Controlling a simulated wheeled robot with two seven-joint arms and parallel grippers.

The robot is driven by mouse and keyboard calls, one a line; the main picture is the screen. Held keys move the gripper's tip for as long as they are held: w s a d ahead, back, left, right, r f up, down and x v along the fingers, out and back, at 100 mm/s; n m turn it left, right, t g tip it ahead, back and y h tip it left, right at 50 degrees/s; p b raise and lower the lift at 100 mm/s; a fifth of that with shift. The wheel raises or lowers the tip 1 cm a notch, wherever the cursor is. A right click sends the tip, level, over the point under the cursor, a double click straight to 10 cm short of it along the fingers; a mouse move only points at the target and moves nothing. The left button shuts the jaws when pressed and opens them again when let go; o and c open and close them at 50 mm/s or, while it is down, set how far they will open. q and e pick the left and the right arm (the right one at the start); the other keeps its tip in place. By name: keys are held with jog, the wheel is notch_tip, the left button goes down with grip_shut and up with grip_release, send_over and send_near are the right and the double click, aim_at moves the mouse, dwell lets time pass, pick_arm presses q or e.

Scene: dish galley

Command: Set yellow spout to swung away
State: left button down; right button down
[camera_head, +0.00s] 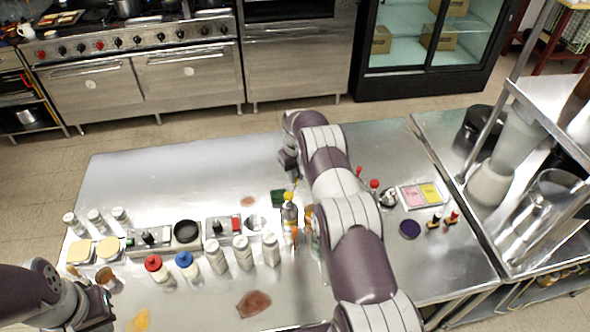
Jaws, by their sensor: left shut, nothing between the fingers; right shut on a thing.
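The yellow spout (289,195) sits on top of a clear bottle (289,215) standing upright near the middle of the steel table. My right arm reaches over the table, and its gripper (291,174) is at the top of this bottle. It is shut on the yellow spout, though its fingertips are small and partly hidden. Which way the spout points is too small to tell. My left gripper (100,303) is at the lower left, shut and empty, well away from the bottle.
Several white bottles (243,252) and bottles with red and blue caps stand left of the spout bottle on the steel table (160,175). More bottles stand close to its right, partly behind my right arm. The table's far left is clear.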

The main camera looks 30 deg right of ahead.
jog(key=shift+w+a+r+n+p, duration=0.1)
jog(key=shift+w+r+n+p, duration=0.1)
jog(key=shift+n+p, duration=0.25)
jog(key=shift+f, duration=0.1)
jog(key=c, duration=1.1)
grip_release()
jog(key=shift+o, duration=0.2)
notch_tip(320, 180, up, 7)
jog(key=p, duration=0.5)
jog(key=shift+f, duration=0.1)
jog(key=shift+s+r+p, duration=0.1)
jog(key=shift+r+p, duration=0.35)
jog(key=shift+p, duration=0.05)
jog(key=shift+f, duration=0.1)
jog(key=shift+f, duration=0.1)
